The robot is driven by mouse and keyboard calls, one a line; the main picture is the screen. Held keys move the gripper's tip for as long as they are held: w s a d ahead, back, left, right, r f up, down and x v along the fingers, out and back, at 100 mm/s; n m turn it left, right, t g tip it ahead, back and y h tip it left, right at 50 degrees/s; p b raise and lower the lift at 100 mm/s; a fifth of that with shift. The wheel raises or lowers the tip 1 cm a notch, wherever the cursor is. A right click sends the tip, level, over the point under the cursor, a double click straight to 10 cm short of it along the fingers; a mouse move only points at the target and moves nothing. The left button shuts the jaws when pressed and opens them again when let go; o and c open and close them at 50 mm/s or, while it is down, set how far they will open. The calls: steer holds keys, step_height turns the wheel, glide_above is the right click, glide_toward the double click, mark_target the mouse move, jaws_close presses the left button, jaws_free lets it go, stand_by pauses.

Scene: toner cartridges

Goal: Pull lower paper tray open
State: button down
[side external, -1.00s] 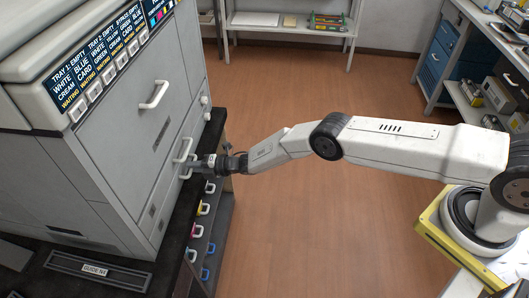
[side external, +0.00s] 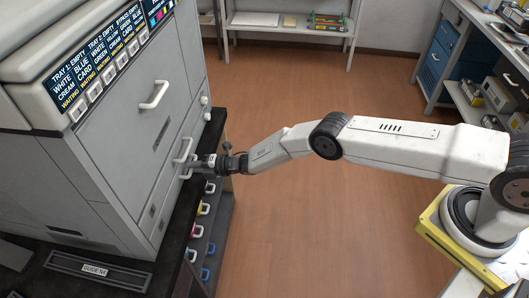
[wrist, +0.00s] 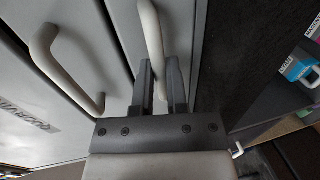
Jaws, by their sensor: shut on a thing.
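The grey printer (side external: 110,150) stands on a dark counter at left in the side view. The lower paper tray's white handle (wrist: 152,40) runs between my gripper's two dark fingers in the wrist view. My gripper (wrist: 159,75) is shut on this handle; in the side view my gripper (side external: 205,163) reaches the printer's front low down and mostly hides it. The upper tray's handle (wrist: 62,62) is beside it, free, and also shows in the side view (side external: 183,149). The lower tray's front looks flush with the printer.
A larger door handle (side external: 155,93) sits higher on the printer. The brown floor (side external: 300,220) in front of the printer is clear. Shelves stand at the back and right.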

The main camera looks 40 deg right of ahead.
steer(key=shift+d, duration=0.15)
steer(key=f+v, duration=0.3)
steer(key=v, duration=1.1)
steer(key=s+d+f+v, duration=0.1)
steer(key=f+v, duration=0.2)
steer(key=v, duration=1.1)
steer(key=f+v, duration=0.3)
steer(key=v, duration=1.1)
steer(key=shift+s, duration=0.2)
steer(key=shift+d+r, duration=0.1)
steer(key=shift+d, duration=0.05)
steer(key=c, duration=0.7)
jaws_free()
steer(key=shift+o, duration=0.2)
steer(key=shift+s, duration=0.1)
steer(key=v, duration=0.7)
steer(key=shift+s+d, duration=0.15)
steer(key=shift+d, duration=0.05)
